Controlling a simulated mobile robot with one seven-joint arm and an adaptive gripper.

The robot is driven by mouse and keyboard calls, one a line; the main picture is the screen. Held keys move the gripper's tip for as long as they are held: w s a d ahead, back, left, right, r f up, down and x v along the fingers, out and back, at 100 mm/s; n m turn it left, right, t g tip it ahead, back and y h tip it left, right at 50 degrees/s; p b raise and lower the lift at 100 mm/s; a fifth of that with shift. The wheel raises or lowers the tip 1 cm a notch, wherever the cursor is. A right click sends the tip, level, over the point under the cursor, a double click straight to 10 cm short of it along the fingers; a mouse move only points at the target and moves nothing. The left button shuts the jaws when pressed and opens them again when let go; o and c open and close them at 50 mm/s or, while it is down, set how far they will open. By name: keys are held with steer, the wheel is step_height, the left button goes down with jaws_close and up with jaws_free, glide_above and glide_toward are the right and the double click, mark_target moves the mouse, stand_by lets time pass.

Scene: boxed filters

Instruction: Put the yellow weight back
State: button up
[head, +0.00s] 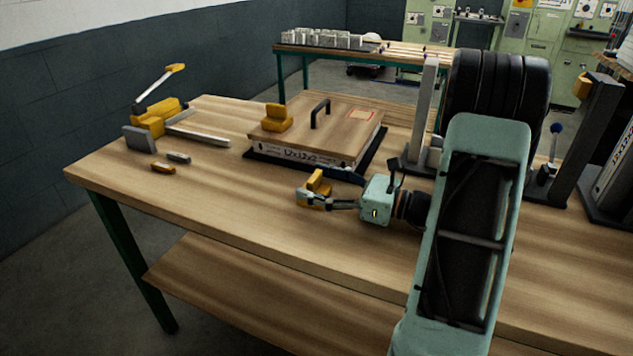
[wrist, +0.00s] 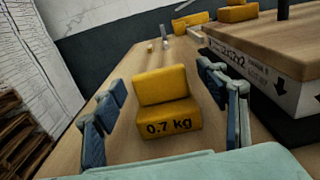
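A yellow weight (head: 317,184) marked 0.7 kg is over the bench, in front of the boxed filter. In the wrist view the yellow weight (wrist: 166,101) stands upright between my fingers, with gaps showing on both sides. My gripper (head: 328,198) reaches in from the right, low over the bench, and its fingers (wrist: 162,84) are spread. A second yellow weight (head: 277,118) sits on the left part of a wooden board (head: 345,128) with a black handle. The board lies on a white box (head: 300,158) marked 12x12x2. The weight's contact with the bench is hard to see.
The box stands on a black base (head: 262,160). A yellow clamp-like tool (head: 160,120) lies at the bench's left end, with small yellow (head: 163,168) and grey (head: 179,157) pieces near it. Upright dark stands are to the right. The bench's front left is clear.

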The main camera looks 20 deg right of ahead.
steer(key=shift+s+a+f, duration=0.1)
steer(key=shift+s+f, duration=0.1)
steer(key=shift+f, duration=0.45)
steer(key=shift+r, duration=0.25)
steer(key=shift+w+r+p, duration=0.15)
steer(key=shift+r+p, duration=0.35)
steer(key=shift+p, duration=0.05)
steer(key=v, duration=1.2)
steer(key=shift+r, duration=0.15)
